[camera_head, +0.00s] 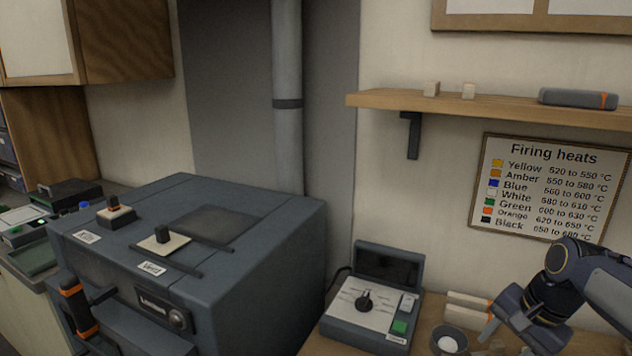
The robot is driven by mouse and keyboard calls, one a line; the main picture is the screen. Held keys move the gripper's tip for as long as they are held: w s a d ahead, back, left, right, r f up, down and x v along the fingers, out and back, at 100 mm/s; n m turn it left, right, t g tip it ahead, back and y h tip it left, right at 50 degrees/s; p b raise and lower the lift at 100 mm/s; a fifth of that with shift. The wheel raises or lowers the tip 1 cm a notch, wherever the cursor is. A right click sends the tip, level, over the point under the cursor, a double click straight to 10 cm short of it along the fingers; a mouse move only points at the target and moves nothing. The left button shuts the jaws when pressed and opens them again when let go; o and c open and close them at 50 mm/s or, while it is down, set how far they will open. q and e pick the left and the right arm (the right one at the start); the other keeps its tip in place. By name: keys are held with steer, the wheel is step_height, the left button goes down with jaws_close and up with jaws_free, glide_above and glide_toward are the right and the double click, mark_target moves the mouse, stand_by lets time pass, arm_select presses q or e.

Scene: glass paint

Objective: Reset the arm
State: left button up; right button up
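My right arm comes in from the right edge, and its gripper (506,338) hangs low at the bottom right, over the wooden bench. Its fingers look apart, with nothing clearly held between them; the lower finger is partly cut off by the frame's bottom edge. My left gripper is not in view.
A large dark kiln (265,265) with a front handle (78,305) fills the left middle. A control box (370,315) with a knob and green button stands right of it. A small cup (447,342) is beside my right gripper. A shelf (490,103) and heat chart (550,188) are above.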

steer(key=s+a+f+n+t+y, duration=0.1)
steer(key=s+a+f+n, duration=0.1)
steer(key=s+a+n, duration=0.2)
steer(key=s+a+f+n+t, duration=0.2)
steer(key=s+a+n, duration=0.3)
steer(key=s+a, duration=0.4)
steer(key=s, duration=0.4)
steer(key=shift+a+f+n+y, duration=0.25)
steer(key=shift+a+n+y, duration=0.05)
steer(key=shift+y, duration=0.1)
steer(key=shift+s+a+f+n, duration=0.25)
steer(key=shift+s+f+n, duration=0.05)
steer(key=shift+c, duration=0.4)
